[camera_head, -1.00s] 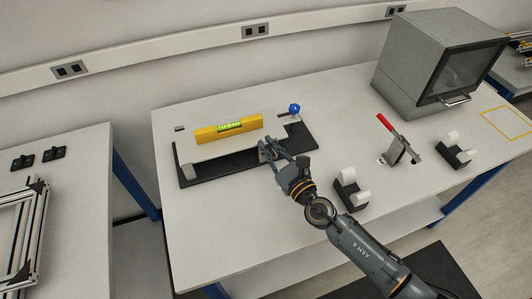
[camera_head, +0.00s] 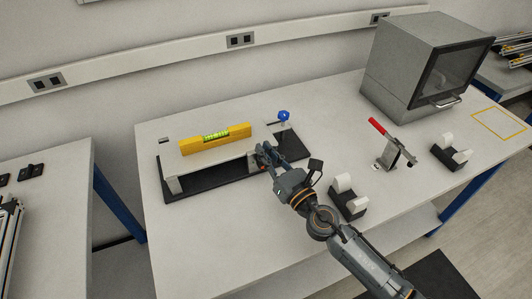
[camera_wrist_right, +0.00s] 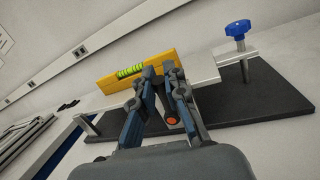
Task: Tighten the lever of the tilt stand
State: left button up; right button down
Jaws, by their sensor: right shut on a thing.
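The tilt stand has a black base plate (camera_head: 205,186) and a pale raised top plate (camera_head: 236,150). It also shows in the wrist view (camera_wrist_right: 258,92). A yellow spirit level (camera_head: 215,138) with a green vial lies along the top plate. A blue knob (camera_head: 284,115) stands at the stand's right end. My right gripper (camera_head: 265,152) is at the front edge of the top plate. It is shut on the lever, which the fingers mostly hide; an orange-red round end (camera_wrist_right: 172,121) shows between the fingers in the wrist view. My left gripper is not in view.
Black-and-white holders (camera_head: 348,198) and a red-handled toggle clamp (camera_head: 391,143) stand to the right of my arm. A grey oven-like box (camera_head: 400,75) stands at the back right. The table (camera_head: 225,230) is clear in front of the stand.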

jog(key=shift+f, duration=0.1)
jog(key=c, duration=1.4)
grip_release()
jog(key=shift+o, duration=0.2)
jog(key=v, duration=1.2)
